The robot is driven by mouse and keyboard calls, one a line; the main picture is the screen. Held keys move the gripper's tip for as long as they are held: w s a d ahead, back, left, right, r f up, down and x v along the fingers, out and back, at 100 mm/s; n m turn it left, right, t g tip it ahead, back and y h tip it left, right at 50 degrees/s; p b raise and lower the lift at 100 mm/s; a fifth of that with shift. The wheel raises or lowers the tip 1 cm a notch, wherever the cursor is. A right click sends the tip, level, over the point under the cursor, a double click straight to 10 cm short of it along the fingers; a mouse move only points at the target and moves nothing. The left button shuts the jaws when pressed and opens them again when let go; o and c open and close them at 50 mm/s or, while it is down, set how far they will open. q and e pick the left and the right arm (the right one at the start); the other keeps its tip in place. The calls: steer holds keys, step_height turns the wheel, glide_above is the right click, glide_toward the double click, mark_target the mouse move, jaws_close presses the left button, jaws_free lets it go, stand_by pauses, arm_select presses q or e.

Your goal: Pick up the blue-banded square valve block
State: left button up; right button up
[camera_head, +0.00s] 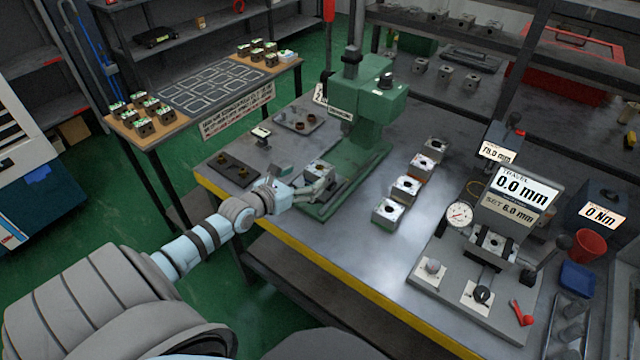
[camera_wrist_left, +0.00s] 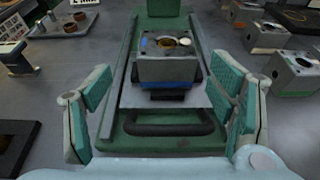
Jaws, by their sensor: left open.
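A grey square valve block (camera_wrist_left: 167,66) with a blue strip along its lower edge and a brass-coloured ring in its top sits on the green press base (camera_wrist_left: 160,143) in the left wrist view. In the head view the block (camera_head: 319,169) shows at the press, partly covered by my fingers. My left gripper (camera_wrist_left: 167,105) is open, its two teal-padded fingers standing left and right, nearer to the camera than the block. It shows in the head view too (camera_head: 312,189), close by the block. I see no contact. My right gripper is in neither view.
The green press column (camera_head: 372,110) rises behind the block. A row of several similar blocks (camera_head: 405,188) stands to the right. A gauge fixture (camera_head: 495,240) is farther right. A dark plate (camera_head: 236,170) lies left of the gripper.

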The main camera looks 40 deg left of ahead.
mark_target(317, 172)
arm_select(q)
steer(key=shift+b+x, duration=0.4)
steer(key=shift+x, duration=0.7)
steer(key=b+x, duration=0.3)
steer(key=x, duration=0.1)
steer(key=shift+d, duration=0.35)
steer(key=shift+w, duration=0.35)
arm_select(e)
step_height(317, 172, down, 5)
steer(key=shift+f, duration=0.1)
arm_select(q)
steer(key=shift+r, duration=0.2)
steer(key=c, duration=1.8)
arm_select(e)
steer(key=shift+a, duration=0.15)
